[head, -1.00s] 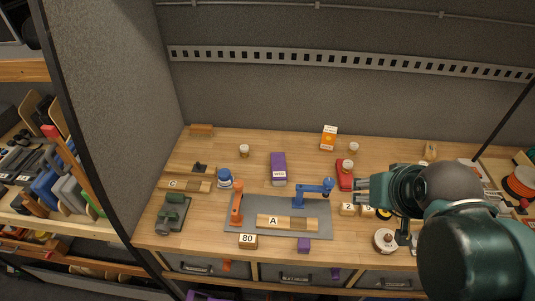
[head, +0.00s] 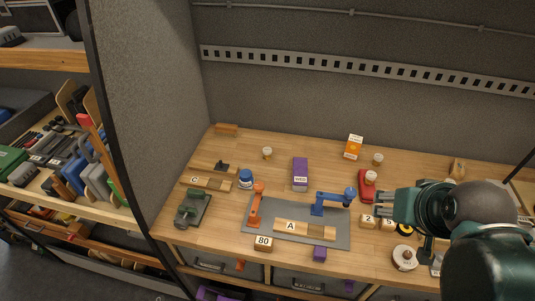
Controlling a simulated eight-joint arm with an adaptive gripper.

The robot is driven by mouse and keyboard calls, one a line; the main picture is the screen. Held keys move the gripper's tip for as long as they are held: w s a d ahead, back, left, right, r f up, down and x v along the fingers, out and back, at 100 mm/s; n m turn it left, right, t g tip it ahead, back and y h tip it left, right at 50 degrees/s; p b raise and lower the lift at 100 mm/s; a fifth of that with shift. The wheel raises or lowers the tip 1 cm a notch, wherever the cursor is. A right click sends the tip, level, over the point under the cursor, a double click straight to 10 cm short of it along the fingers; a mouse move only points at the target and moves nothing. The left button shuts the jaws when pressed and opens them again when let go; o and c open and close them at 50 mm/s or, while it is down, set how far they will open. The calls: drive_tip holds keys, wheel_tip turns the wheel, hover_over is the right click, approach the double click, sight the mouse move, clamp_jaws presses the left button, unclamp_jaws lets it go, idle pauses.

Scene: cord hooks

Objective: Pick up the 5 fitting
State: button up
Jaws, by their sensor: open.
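A small wooden block marked 5 (head: 388,223) stands near the right front of the workbench, right beside a similar block marked 2 (head: 368,220). Its upper right side is close to my arm in the picture. My gripper (head: 383,206) is dark green, points left and is open. Its fingertips appear just above the two blocks in the picture. I cannot tell the height between them. I see nothing between the fingers.
A black and yellow roll (head: 404,229) and a white-topped spool (head: 404,257) are close to the 5 block. A red object (head: 367,186) lies behind it. A grey mat (head: 270,235) with orange and blue hooks is to the left. Bare wood shows around the purple box (head: 300,174).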

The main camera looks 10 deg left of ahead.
drive_tip(key=shift+w, duration=0.15)
drive_tip(key=w+a+m+g+h+b, duration=0.1)
drive_tip(key=w+a+b, duration=0.15)
drive_tip(key=w, duration=0.65)
drive_tip(key=w+a+m+g+h+b, duration=0.15)
drive_tip(key=w+a, duration=0.25)
drive_tip(key=w, duration=0.4)
drive_tip(key=m+t+h+b, duration=0.3)
drive_tip(key=m+h+b, duration=0.1)
drive_tip(key=h, duration=0.1)
hover_over(267, 149)
drive_tip(key=s+d, duration=0.6)
drive_tip(key=d, duration=0.4)
wheel_tip(267, 149, down, 14)
drive_tip(key=a+f, duration=0.3)
drive_tip(key=a, duration=0.2)
drive_tip(key=a+f+m+t+h+b, duration=0.1)
drive_tip(key=a+f, duration=0.3)
drive_tip(key=a, duration=0.1)
drive_tip(key=w+a+f+m, duration=0.1)
drive_tip(key=a+f, duration=0.3)
drive_tip(key=shift+a+m+h+b, duration=0.25)
drive_tip(key=shift+a+b, duration=0.1)
drive_tip(key=shift+a, duration=0.05)
drive_tip(key=shift+s, duration=0.1)
drive_tip(key=shift+x, duration=1.3)
